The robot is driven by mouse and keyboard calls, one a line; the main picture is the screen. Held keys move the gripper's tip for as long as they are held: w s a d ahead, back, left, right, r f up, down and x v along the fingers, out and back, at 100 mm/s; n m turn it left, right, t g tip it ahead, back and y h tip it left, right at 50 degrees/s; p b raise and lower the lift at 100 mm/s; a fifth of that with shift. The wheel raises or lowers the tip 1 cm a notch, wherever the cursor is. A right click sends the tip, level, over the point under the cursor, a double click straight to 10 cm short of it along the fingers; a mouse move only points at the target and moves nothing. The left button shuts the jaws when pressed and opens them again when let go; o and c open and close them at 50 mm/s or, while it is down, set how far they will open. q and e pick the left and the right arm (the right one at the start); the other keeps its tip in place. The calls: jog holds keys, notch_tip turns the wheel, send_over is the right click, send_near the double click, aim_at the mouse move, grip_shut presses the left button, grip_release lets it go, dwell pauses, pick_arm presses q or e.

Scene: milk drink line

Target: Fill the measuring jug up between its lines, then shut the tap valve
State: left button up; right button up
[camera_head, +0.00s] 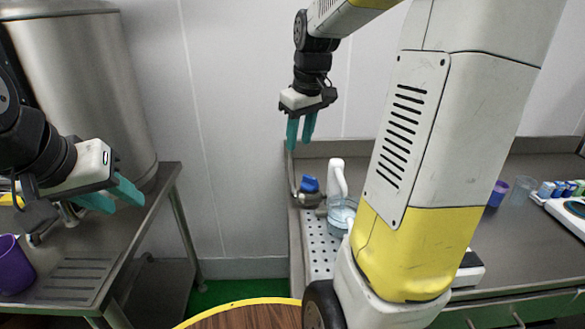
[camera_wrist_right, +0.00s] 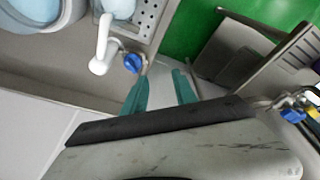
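The clear measuring jug (camera_head: 341,217) stands on the perforated drip tray (camera_head: 319,248), partly hidden by my right arm. The tap's blue valve (camera_head: 309,184) is just left of the jug and appears in the right wrist view (camera_wrist_right: 132,63). My right gripper (camera_head: 300,128) is above the valve, fingers apart, empty and not touching it. My left gripper (camera_head: 112,198) is open and empty at the left table.
A steel tank (camera_head: 85,85) stands on the left table, with a purple cup (camera_head: 12,266) at the table's near side. Another blue-knobbed tap (camera_wrist_right: 291,114) shows in the right wrist view. A purple cup (camera_head: 497,193) and a clear cup (camera_head: 522,188) stand on the right counter.

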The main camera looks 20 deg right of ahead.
aim_at(310, 177)
jog(key=w+d+f+n+g, duration=0.1)
jog(key=w+d+f, duration=0.1)
jog(key=w+f, duration=0.1)
jog(key=w+d+f+g, duration=0.1)
jog(key=w+d+f, duration=0.1)
jog(key=w+f, duration=0.1)
jog(key=w+d+f+n, duration=0.1)
jog(key=w+d+f, duration=0.2)
jog(key=w+f, duration=0.1)
jog(key=shift+f+n+g+h, duration=0.2)
jog(key=shift+n+g+h, duration=0.1)
jog(key=shift+g, duration=0.1)
jog(key=shift+d+f, duration=0.1)
jog(key=shift+f, duration=0.2)
notch_tip(310, 177, down, 8)
jog(key=shift+r, duration=0.25)
grip_shut()
